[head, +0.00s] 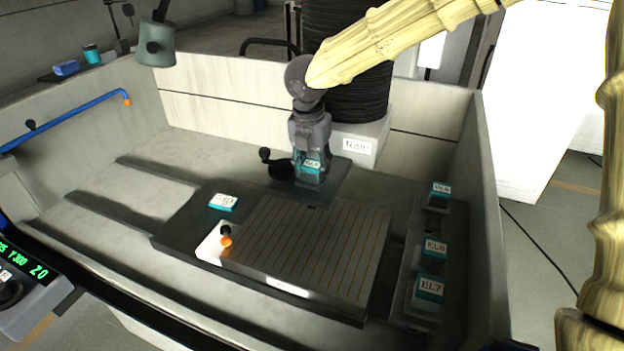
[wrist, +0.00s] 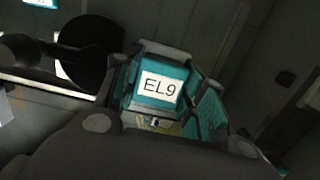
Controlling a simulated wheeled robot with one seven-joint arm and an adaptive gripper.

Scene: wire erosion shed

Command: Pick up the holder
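A teal holder with a white label reading EL9 (wrist: 160,88) sits between the fingers of my gripper (wrist: 163,72) in the wrist view. A finger is close on each side of it, and I cannot tell whether they touch it. In the head view my gripper (head: 311,160) points down over the same holder (head: 312,168), at the back of the dark worktable. Its lower part is hidden by the gripper and a dark block around it.
Another teal holder (head: 223,202) lies left of the slotted plate (head: 305,240). Holders EL7 (head: 430,289), one labelled like EL8 (head: 435,246) and another (head: 440,190) stand along the right. A black-handled part (head: 276,164) is just left of my gripper. Tank walls surround the worktable.

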